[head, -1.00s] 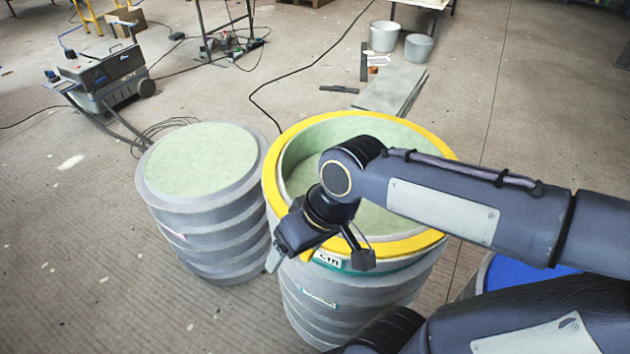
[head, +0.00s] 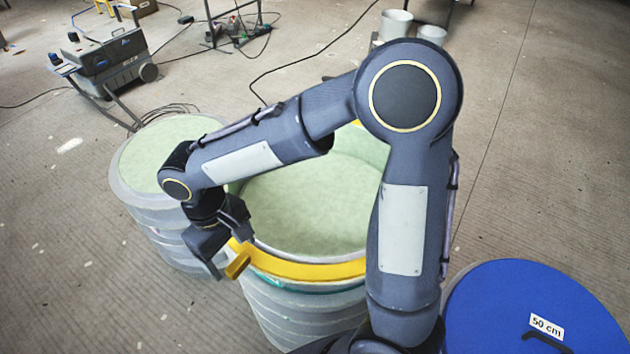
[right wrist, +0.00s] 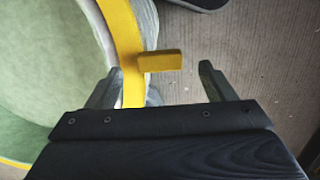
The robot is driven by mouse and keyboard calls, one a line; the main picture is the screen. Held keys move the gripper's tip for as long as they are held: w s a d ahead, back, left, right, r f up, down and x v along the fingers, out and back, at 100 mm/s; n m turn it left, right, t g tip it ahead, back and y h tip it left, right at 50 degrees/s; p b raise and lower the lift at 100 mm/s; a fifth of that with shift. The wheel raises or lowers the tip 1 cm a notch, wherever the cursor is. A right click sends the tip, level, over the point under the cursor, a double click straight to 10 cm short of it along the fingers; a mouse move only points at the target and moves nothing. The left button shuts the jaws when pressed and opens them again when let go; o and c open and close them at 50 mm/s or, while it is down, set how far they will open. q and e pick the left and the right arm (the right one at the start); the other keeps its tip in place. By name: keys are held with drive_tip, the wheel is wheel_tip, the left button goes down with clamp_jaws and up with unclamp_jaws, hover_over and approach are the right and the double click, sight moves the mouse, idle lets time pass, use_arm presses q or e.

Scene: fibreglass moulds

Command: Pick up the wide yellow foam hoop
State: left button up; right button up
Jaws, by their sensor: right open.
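The wide yellow foam hoop (head: 310,269) lies around the rim of the larger grey mould (head: 285,312), which has a pale green inside. A yellow tab (head: 238,265) sticks outward from the hoop's front left. My right gripper (head: 229,257) is open at this tab, pointing down. In the right wrist view, the hoop (right wrist: 126,40) runs past the left finger, and the tab (right wrist: 160,61) lies ahead of the gap between the fingers (right wrist: 160,85). I cannot tell how far the tab is below the fingertips. My right arm hides part of the hoop. My left gripper is out of view.
A smaller grey mould with a green top (head: 150,160) stands close on the left. A blue disc labelled 50 cm (head: 530,290) is at the lower right. A wheeled machine (head: 105,62) and cables are at the back left. Bare floor lies at the front left.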

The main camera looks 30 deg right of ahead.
sight(237, 262)
drive_tip(key=shift+s+f, duration=0.1)
drive_tip(key=shift+f, duration=1.4)
drive_tip(key=shift+d, duration=0.1)
drive_tip(key=shift+c, duration=0.5)
drive_tip(key=c, duration=1)
drive_tip(key=shift+o, duration=0.2)
